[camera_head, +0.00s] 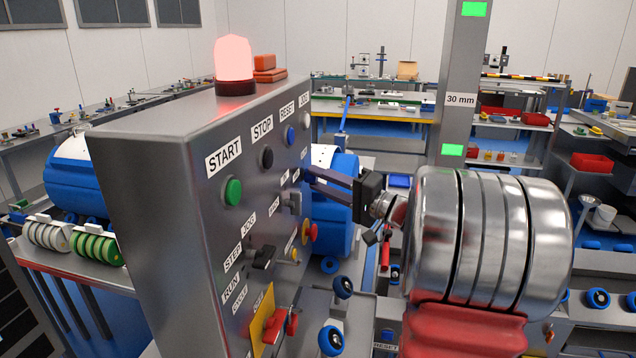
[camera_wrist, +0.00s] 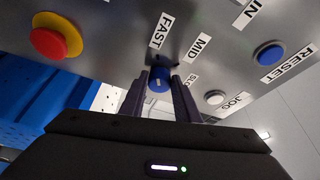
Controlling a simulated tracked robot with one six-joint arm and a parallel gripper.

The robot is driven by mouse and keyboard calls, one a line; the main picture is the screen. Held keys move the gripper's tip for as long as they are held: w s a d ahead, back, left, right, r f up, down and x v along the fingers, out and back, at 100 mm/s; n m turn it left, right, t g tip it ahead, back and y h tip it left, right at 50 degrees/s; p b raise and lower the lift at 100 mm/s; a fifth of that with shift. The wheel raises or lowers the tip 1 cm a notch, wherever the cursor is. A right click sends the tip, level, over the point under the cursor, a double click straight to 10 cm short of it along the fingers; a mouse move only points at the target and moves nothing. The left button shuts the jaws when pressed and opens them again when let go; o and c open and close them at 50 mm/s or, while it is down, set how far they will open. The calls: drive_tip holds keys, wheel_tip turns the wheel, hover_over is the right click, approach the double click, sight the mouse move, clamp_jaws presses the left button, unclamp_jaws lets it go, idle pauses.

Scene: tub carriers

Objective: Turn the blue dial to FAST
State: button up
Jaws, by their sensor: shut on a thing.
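The blue dial (camera_wrist: 157,84) sits on the grey control panel (camera_wrist: 110,30), between the two dark fingers of my gripper (camera_wrist: 160,93) in the wrist view. The fingers are shut on it. The FAST label (camera_wrist: 161,30) is above the dial in the picture, the MID label (camera_wrist: 197,47) is up and to the right, and a partly covered label starting with S is to the right. I cannot tell which label the dial points at. In the head view my gripper (camera_head: 326,182) reaches the panel face from the right; the dial is hidden there.
The panel also carries a green START button (camera_head: 233,191), a dark STOP button (camera_head: 266,158), a blue RESET button (camera_wrist: 268,54), a white JOG button (camera_wrist: 215,97) and a red-on-yellow button (camera_wrist: 50,42). A red lamp (camera_head: 234,58) stands on top. Blue-white tubs lie behind.

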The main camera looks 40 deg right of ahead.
drive_tip(key=shift+d+f, duration=0.15)
drive_tip(key=shift+f, duration=0.25)
drive_tip(key=o, duration=1.1)
drive_tip(key=shift+r, duration=0.2)
drive_tip(key=shift+c, duration=0.2)
drive_tip(key=shift+r, duration=0.1)
drive_tip(key=shift+s, duration=0.1)
drive_tip(key=v, duration=1.3)
drive_tip(key=shift+s, duration=0.35)
